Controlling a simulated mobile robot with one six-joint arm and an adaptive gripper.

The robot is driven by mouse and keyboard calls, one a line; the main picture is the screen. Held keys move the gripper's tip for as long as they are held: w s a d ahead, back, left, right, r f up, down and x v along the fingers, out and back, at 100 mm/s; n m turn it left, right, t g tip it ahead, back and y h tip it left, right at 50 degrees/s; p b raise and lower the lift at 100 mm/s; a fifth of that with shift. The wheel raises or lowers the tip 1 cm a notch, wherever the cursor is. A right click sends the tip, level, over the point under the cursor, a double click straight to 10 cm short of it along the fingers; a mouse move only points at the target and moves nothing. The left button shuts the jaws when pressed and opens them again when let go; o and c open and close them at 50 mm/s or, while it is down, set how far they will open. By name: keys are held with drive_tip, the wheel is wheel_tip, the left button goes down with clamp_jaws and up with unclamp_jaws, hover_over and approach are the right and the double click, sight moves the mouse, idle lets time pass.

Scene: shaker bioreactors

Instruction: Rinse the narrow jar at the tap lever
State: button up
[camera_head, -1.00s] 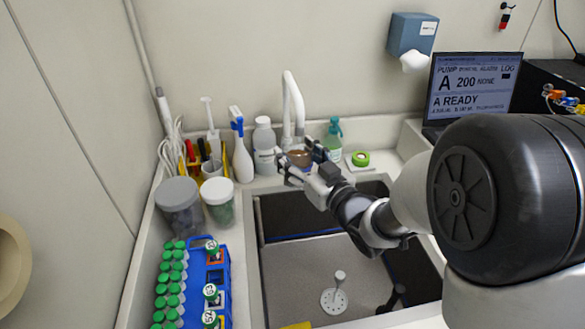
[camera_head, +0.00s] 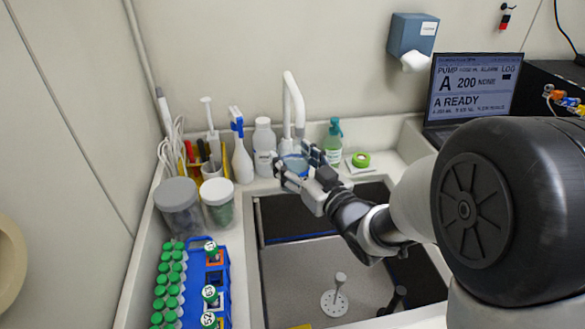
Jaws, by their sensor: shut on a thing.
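My gripper (camera_head: 298,168) is at the back edge of the sink, in front of the base of the white tap (camera_head: 292,105). Its jaws are shut on a small jar (camera_head: 294,162) that looks pale blue and clear. The jar sits below the tap's spout, and the fingers hide much of it. I cannot tell whether it touches the tap. The tap lever cannot be made out behind the gripper.
The sink (camera_head: 295,270) lies below my arm. Lidded jars (camera_head: 178,205) and a blue rack (camera_head: 207,275) of green-capped tubes line the left.

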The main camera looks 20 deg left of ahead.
drive_tip(key=shift+s+a+v, duration=0.15)
drive_tip(key=shift+s+v, duration=0.05)
drive_tip(key=shift+v, duration=0.95)
drive_tip(key=shift+s+a+v, duration=0.15)
drive_tip(key=shift+s+v, duration=0.1)
drive_tip(key=shift+v, duration=0.9)
drive_tip(key=shift+s+a+v, duration=0.2)
drive_tip(key=shift+v, duration=0.9)
drive_tip(key=shift+w+d, duration=0.1)
